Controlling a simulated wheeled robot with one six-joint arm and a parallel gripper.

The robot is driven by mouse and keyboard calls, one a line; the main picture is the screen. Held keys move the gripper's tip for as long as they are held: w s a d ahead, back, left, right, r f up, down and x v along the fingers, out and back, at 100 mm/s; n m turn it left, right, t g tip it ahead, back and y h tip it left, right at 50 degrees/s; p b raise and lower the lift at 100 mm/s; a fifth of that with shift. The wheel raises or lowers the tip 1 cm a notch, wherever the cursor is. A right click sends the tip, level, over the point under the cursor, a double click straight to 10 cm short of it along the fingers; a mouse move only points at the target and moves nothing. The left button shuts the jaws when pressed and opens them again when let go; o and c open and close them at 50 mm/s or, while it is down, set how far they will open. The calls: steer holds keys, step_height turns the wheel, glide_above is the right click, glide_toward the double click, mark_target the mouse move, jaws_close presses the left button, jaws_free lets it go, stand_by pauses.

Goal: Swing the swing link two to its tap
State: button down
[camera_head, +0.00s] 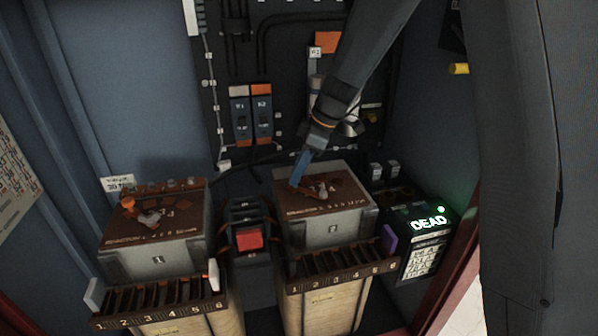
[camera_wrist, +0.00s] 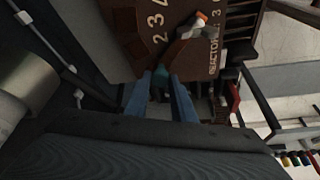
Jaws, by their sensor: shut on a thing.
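Reactor box two (camera_head: 333,232) has a brown top plate (camera_head: 345,198) with tap numbers, which also shows in the wrist view (camera_wrist: 120,22). Swing link two (camera_head: 319,189) lies on that plate, copper-brown with a pale and orange piece; in the wrist view it shows as a brown bar (camera_wrist: 180,48). My gripper (camera_head: 297,180) reaches down onto the left part of the plate. In the wrist view its blue fingers (camera_wrist: 163,80) are shut on a teal end of the link. The exact contact is partly hidden, and I cannot tell which tap the link points to.
Reactor box one (camera_head: 158,258) stands at left with its own link (camera_head: 150,217). A red button (camera_head: 249,239) sits between the boxes. A panel at right is lit "DEAD" (camera_head: 429,222). Slotted brown racks (camera_head: 340,275) line the boxes' fronts. Cabinet walls and cables are close behind.

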steer(key=c, duration=1.5)
jaws_free()
steer(key=shift+s+a, duration=0.1)
steer(key=shift+d+r, duration=0.2)
steer(key=shift+r, duration=0.05)
steer(key=b+v, duration=0.1)
steer(key=v, duration=0.6)
steer(key=shift+r, duration=0.15)
